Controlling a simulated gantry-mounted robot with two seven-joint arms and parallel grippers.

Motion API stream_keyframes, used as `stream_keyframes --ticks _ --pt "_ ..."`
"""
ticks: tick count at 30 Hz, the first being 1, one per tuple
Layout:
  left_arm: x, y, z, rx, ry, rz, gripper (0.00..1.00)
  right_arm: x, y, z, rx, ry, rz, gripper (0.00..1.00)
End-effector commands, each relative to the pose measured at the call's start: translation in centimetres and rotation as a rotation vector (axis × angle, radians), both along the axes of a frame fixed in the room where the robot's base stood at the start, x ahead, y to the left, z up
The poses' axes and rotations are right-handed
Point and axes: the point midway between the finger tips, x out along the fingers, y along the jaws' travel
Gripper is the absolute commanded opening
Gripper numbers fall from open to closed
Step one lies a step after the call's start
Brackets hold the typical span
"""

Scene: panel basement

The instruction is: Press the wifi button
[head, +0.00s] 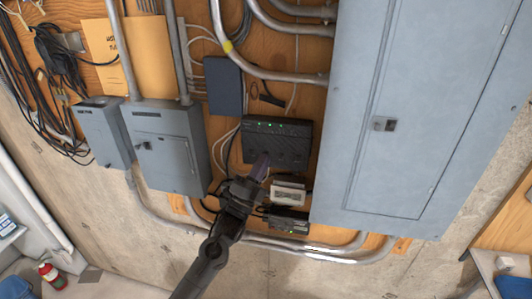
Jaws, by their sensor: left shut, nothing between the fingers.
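A black router box (283,129) with several small green lights along its top edge is mounted on the wooden panel at the centre of the head view. I take it as the device with the wifi button, but the button itself is too small to make out. My left gripper (260,166) is shut and empty. Its tip overlaps the lower left part of the router's front face and hides some of it. I cannot tell whether the tip touches the router. My right gripper is not in view.
A large grey electrical panel (425,90) stands just right of the router. Grey boxes (165,150) with conduits are to the left. A small white box (288,192) and a dark device (288,221) sit below. Cables (226,150) run beside the router's left side.

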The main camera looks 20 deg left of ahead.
Motion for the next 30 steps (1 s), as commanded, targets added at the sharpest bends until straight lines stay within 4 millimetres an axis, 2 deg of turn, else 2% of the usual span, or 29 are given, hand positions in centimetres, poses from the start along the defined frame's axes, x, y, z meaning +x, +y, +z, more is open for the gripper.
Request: stream_keyframes --ticks 16,30 --pt "-0.8 -0.1 0.1 0.001 0.001 -0.001 0.00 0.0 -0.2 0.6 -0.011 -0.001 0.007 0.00" --pt "-4.8 -0.5 0.2 0.000 0.001 0.000 0.00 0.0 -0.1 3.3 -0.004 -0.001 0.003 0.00"
